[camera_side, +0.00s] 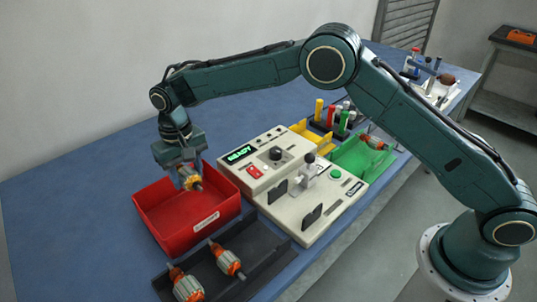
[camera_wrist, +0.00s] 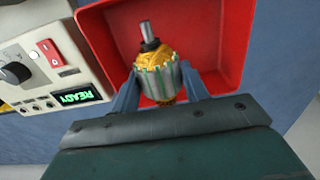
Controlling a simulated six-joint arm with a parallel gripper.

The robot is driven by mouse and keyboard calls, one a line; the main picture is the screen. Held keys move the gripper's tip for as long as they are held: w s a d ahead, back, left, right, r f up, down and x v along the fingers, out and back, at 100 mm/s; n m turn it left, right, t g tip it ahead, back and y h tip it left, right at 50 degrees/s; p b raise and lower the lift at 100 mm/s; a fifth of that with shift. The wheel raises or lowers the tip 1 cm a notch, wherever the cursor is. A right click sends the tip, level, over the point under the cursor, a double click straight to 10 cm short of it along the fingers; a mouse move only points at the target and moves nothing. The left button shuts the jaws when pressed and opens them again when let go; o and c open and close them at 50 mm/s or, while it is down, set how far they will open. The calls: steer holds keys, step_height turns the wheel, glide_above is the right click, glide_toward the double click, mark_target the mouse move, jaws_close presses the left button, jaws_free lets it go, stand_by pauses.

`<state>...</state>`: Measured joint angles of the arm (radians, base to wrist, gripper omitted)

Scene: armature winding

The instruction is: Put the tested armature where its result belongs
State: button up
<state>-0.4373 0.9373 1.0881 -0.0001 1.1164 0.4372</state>
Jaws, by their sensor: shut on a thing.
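My gripper (camera_side: 177,178) is shut on an armature (camera_side: 189,178) and holds it over the red bin (camera_side: 211,226). In the wrist view the armature (camera_wrist: 156,72), with a yellow winding and a steel shaft, sits between the gripper's fingers (camera_wrist: 158,88), with the red bin (camera_wrist: 222,32) behind it. The bin looks empty where its floor shows. The tester (camera_side: 268,160) stands right of the bin and its green display reads READY; the display also shows in the wrist view (camera_wrist: 80,97). A green tray (camera_side: 360,156) with an orange armature in it lies beyond the tester.
A dark rack (camera_side: 268,262) at the front holds two armatures (camera_side: 187,285) (camera_side: 227,259). A yellow bin (camera_side: 312,137) and a holder with coloured-handled tools (camera_side: 335,117) stand behind the tester. The blue table (camera_side: 70,210) is clear left of the red bin.

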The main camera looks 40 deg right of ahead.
steer(key=shift+f, duration=1.65)
steer(key=o, duration=1.4)
steer(key=shift+r, duration=0.1)
step_height(320, 180, up, 13)
steer(key=shift+f, duration=0.1)
steer(key=shift+r, duration=0.45)
